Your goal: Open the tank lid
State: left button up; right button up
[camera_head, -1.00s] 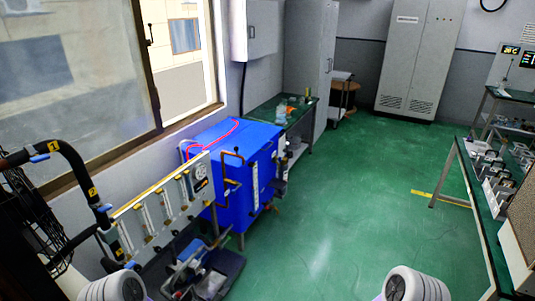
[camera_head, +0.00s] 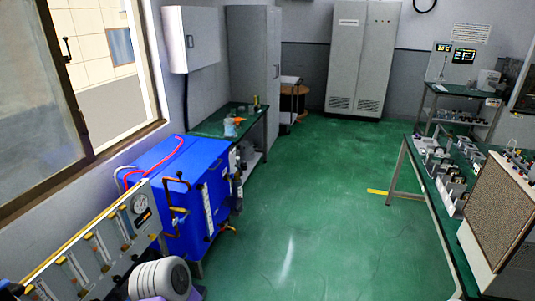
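A blue tank (camera_head: 170,165) stands on the floor at the left, below the window. Its blue top looks flat and closed, and a pink hose (camera_head: 160,158) lies across it. Brown pipes and valves are on its front side. No gripper fingers are in view.
A panel with gauges and tubes (camera_head: 95,245) stands nearer than the tank at the lower left. A green bench (camera_head: 225,124) and grey cabinet (camera_head: 252,60) are behind it. A table with devices (camera_head: 445,225) is at the right. The green floor (camera_head: 300,210) between is clear.

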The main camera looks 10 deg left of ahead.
aim_at(198, 158)
jog(key=z, duration=0.1)
jog(key=i, duration=1.8)
jog(key=u, duration=1.6)
jog(key=i, duration=0.85)
jog(key=u, duration=0.8)
